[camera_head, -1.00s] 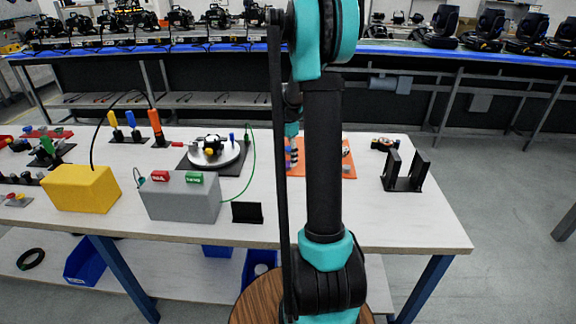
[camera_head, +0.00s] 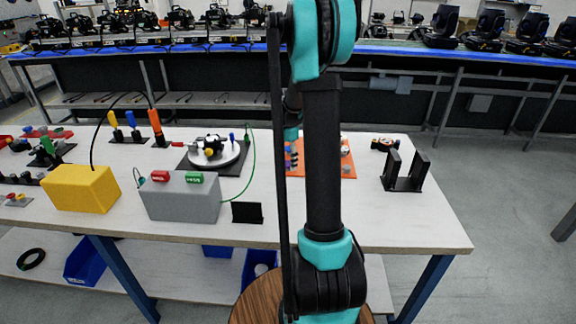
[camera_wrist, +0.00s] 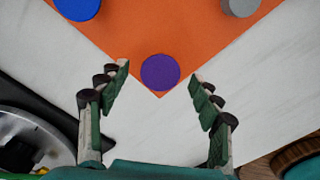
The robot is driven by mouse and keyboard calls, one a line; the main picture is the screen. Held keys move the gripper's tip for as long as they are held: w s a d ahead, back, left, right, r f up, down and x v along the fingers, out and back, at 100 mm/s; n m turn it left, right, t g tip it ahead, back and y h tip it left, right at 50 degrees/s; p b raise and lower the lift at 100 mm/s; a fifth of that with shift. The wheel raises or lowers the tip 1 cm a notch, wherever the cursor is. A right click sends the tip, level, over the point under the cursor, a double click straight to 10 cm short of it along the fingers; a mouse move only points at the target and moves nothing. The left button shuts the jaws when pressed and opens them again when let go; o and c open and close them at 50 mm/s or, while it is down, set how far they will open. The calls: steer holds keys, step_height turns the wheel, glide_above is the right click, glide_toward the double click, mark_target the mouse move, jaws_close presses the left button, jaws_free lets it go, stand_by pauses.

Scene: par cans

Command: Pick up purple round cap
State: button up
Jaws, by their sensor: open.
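The purple round cap (camera_wrist: 160,72) sits near a corner of the orange mat (camera_wrist: 165,30) in the wrist view. My gripper (camera_wrist: 158,84) is open, its two green-and-black fingers on either side of the cap, with space between each finger and the cap. I cannot tell the gripper's height above the mat. In the head view the orange mat (camera_head: 342,166) is partly hidden behind my arm, and I cannot make out the gripper clearly there.
A blue cap (camera_wrist: 77,7) and a grey cap (camera_wrist: 240,6) sit on the mat farther off. A round silver turntable (camera_wrist: 30,138) is at the lower left. A black two-post stand (camera_head: 404,183) stands on the white table (camera_head: 420,229) at right.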

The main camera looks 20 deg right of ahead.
steer(key=c, duration=0.9)
steer(key=shift+c, duration=0.2)
steer(key=shift+r, duration=0.1)
